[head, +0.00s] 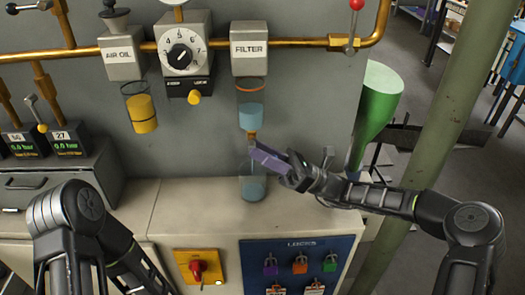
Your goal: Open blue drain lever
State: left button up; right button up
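A bowl of blue liquid (251,116) hangs under the grey FILTER block (249,50). A small orange-brown drain fitting (251,135) is at its bottom. A clear cup (252,188) with blue liquid stands below it on the pale ledge. My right gripper (265,158) reaches in from the right, its tip at the drain, just above the cup. A flat violet-blue piece shows at its tip; I cannot tell whether it is finger or lever. No separate blue lever can be made out; the gripper covers part of this spot. My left gripper is out of view.
The AIR OIL unit (140,110) with yellow liquid and a dial (183,55) are left of the filter. A brass pipe (300,43) crosses above. Padlocks hang on a blue LOCKS panel (345,252), near a red switch (197,268). A green funnel-shaped object (379,100) is right.

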jog(key=shift+d+f, duration=0.1)
jog(key=shift+d+f, duration=0.15)
jog(key=shift+d, duration=0.05)
jog(key=d+b, duration=0.1)
jog(key=d, duration=1.1)
jog(key=shift+d+b, duration=0.25)
jog(key=shift+b, duration=0.1)
jog(key=shift+f, duration=0.1)
jog(key=shift+c, duration=0.3)
